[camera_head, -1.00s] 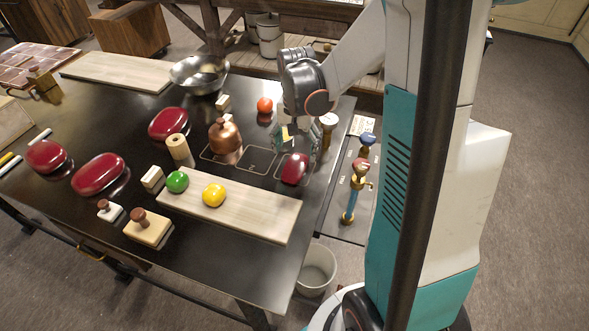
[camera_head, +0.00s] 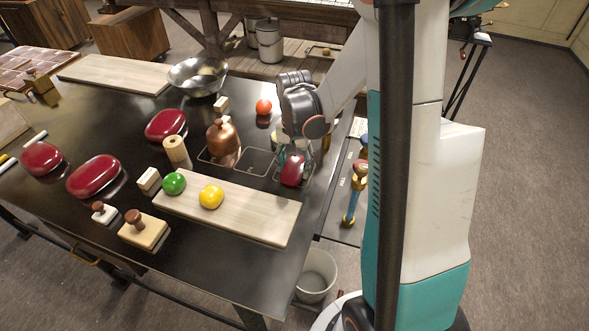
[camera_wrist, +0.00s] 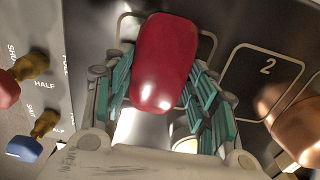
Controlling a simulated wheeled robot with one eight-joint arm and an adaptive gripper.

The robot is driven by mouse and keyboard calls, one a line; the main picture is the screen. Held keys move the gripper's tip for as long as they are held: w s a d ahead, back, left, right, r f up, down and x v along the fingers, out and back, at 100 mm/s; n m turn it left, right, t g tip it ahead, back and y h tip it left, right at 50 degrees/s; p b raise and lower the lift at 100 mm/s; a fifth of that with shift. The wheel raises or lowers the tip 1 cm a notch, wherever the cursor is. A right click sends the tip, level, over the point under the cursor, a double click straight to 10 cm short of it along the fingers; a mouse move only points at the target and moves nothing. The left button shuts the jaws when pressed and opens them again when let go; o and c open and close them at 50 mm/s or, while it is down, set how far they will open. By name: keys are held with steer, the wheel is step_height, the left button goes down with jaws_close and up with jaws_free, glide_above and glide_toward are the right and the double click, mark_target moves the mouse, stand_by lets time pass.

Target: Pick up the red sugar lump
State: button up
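The red sugar lump (camera_head: 291,170) is glossy and rounded-oblong. It lies by the right edge of the dark table, at the marked outlines. My gripper (camera_head: 293,155) points down at it with its teal fingers around it. In the wrist view the lump (camera_wrist: 163,62) fills the space between the two fingers of my gripper (camera_wrist: 162,85), one along each side. Its sides look very close to the fingers, but I cannot tell whether they press on it. The fingertips are partly hidden behind the lump. I cannot tell whether it touches the table.
A copper dome (camera_head: 223,139) stands left of my gripper, near the outline marked 2. An orange-red ball (camera_head: 263,106) lies behind. A pale board (camera_head: 250,213) in front holds a green lump (camera_head: 174,183) and a yellow lump (camera_head: 211,196). Valves (camera_head: 358,172) stand to the right.

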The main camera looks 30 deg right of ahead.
steer(key=shift+c, duration=1.3)
